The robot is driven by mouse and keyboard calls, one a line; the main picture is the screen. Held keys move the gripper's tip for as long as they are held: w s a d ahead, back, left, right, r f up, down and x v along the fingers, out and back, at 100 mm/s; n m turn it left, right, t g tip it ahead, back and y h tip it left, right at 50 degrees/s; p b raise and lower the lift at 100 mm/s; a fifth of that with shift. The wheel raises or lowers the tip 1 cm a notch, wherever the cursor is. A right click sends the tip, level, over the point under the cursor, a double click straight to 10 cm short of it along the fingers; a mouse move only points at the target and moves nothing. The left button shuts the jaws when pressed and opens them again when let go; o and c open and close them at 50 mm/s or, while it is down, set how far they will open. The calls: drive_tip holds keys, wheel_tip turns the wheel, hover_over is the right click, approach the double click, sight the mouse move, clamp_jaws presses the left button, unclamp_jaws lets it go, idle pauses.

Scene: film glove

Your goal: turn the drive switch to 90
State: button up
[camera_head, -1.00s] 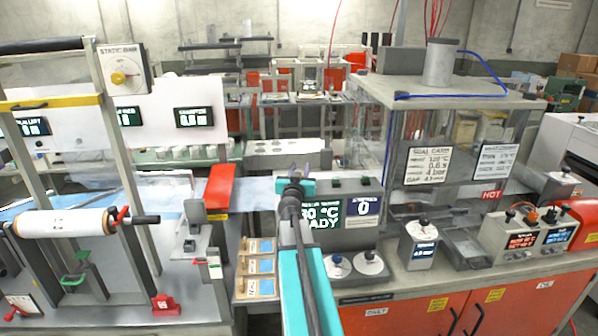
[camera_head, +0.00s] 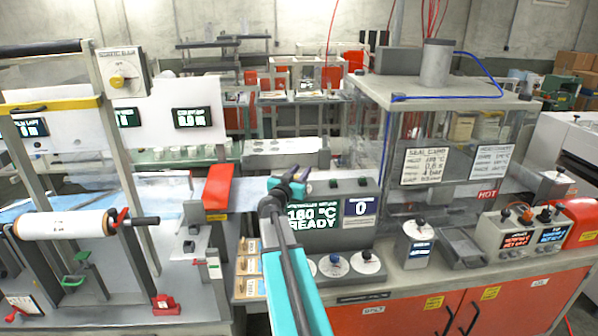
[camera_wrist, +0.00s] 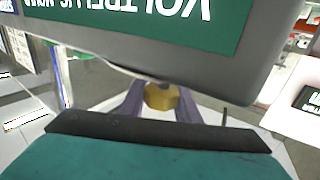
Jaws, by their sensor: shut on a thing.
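My gripper (camera_head: 298,174) is at the upper left of the grey console (camera_head: 350,246), with my teal arm reaching up from below. In the wrist view, its purple fingers (camera_wrist: 160,100) stand on both sides of a yellow knob (camera_wrist: 161,96) and are shut on it. The knob is close to the grey box with green lettered panel, which fills the top of that view. The knob's label and scale are hidden, so its angle cannot be read.
White dials (camera_head: 368,262) with small knobs lie before the console, close to my arm. A clear enclosure (camera_head: 440,130) marked HOT stands to the right. A red lever (camera_head: 218,186) and film roll (camera_head: 62,224) are on the left.

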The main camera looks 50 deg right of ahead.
drive_tip(key=m+g, duration=0.2)
drive_tip(key=g, duration=0.1)
drive_tip(key=m+g+h, duration=0.1)
drive_tip(key=shift+s+d+f+g, duration=0.1)
drive_tip(key=shift+s+f+g, duration=0.1)
drive_tip(key=shift+s+g, duration=0.15)
drive_tip(key=shift+s+m+g, duration=0.4)
drive_tip(key=shift+m+g, duration=0.4)
drive_tip(key=shift+g, duration=0.35)
drive_tip(key=o, duration=1)
drive_tip(key=shift+o, duration=0.2)
drive_tip(key=shift+r, duration=0.1)
drive_tip(key=a+b, duration=0.5)
drive_tip(key=a, duration=0.9)
drive_tip(key=shift+w, duration=0.25)
